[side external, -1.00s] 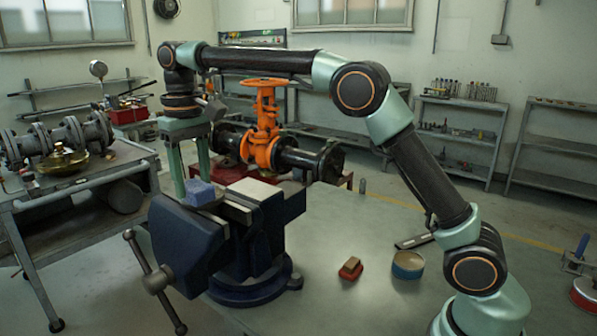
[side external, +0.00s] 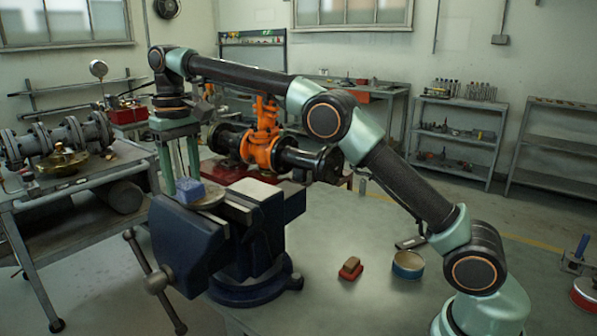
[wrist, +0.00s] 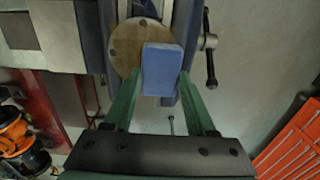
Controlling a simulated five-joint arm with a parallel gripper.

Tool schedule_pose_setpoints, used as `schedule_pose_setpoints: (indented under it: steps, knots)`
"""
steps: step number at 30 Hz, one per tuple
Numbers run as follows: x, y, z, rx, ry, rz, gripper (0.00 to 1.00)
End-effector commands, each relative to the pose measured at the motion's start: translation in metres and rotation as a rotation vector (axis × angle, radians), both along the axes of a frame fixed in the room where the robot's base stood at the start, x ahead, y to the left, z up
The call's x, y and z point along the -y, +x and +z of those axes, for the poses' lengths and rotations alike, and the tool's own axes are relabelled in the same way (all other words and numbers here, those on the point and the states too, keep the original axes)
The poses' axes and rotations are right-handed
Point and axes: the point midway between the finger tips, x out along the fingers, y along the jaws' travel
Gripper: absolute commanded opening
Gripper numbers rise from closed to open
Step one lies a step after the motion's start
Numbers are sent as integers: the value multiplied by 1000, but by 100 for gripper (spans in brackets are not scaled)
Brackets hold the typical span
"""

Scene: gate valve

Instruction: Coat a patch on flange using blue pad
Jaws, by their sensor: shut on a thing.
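The blue pad (side external: 188,190) is a small block between the tips of my gripper (side external: 180,175), which is shut on it. In the wrist view the pad (wrist: 162,70) sits between the two green fingers (wrist: 160,75). The flange (wrist: 124,45) is a round tan disc with dark bolt holes, held at the blue vise (side external: 190,240). The pad covers the disc's lower right part in the wrist view and overhangs its edge. I cannot tell whether the pad touches the disc face. No coated patch can be made out on the visible disc.
A brown-and-red block (side external: 350,268) and a round tin (side external: 407,264) stand on the bench right of the vise. An orange gate valve (side external: 264,140) stands behind. The vise handle (side external: 152,280) sticks out at front left.

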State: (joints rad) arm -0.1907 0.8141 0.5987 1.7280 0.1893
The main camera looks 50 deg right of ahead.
Motion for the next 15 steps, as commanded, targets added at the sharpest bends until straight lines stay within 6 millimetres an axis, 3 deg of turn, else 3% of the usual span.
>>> schedule_pose_setpoints:
  steps: [15]
  knots:
    - [0, -30, -3, -4, -1, 1, 12]
